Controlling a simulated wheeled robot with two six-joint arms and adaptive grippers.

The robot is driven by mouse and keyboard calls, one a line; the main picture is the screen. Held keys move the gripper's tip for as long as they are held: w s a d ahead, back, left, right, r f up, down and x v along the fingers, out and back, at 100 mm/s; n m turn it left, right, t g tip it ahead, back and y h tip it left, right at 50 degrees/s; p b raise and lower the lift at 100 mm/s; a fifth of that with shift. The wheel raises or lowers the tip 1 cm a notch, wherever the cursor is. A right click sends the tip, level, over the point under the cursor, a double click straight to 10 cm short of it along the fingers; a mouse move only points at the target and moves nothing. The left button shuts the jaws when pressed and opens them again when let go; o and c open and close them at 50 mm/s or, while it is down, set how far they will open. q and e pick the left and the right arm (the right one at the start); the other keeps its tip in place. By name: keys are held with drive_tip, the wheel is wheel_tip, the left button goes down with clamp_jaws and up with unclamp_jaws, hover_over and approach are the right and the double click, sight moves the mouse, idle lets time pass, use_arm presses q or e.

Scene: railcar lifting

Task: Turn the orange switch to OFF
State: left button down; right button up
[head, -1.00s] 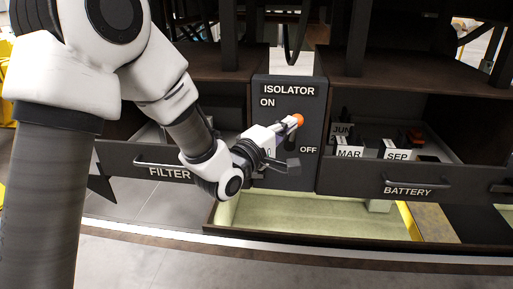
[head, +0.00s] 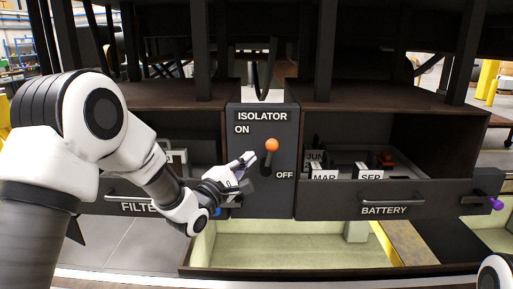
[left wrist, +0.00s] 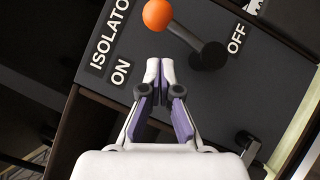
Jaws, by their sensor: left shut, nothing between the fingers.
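The orange switch is a dark lever with an orange ball knob (head: 272,145) on the dark ISOLATOR panel (head: 282,200). The ball sits above the lever's base, a little to its right. ON is printed at upper left and OFF at lower right. The knob also shows in the left wrist view (left wrist: 157,13), at the top, with the lever running to its round base. My left gripper (head: 250,158) is shut and empty, just left of the lever. In the left wrist view its fingertips (left wrist: 159,66) are apart from the knob. My right gripper is out of view.
The FILTER drawer (head: 110,206) is left of the panel, partly behind my left arm. The BATTERY drawer (head: 430,203) is to the right, holding blocks marked JUN, MAR and SEP. A purple-tipped handle (head: 495,203) sticks out at far right.

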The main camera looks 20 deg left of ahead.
sight(269, 156)
use_arm(q)
drive_tip(key=d, duration=0.1)
drive_tip(key=d+r, duration=0.1)
drive_tip(key=shift+w+d+r+p, duration=0.2)
drive_tip(key=shift+w+d+p, duration=0.15)
drive_tip(key=shift+p, duration=0.05)
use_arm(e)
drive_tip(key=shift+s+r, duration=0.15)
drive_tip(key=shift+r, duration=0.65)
use_arm(q)
drive_tip(key=shift+w+a+f, duration=0.1)
drive_tip(key=shift+w, duration=0.05)
drive_tip(key=shift+d+m, duration=0.25)
drive_tip(key=shift+m, duration=0.05)
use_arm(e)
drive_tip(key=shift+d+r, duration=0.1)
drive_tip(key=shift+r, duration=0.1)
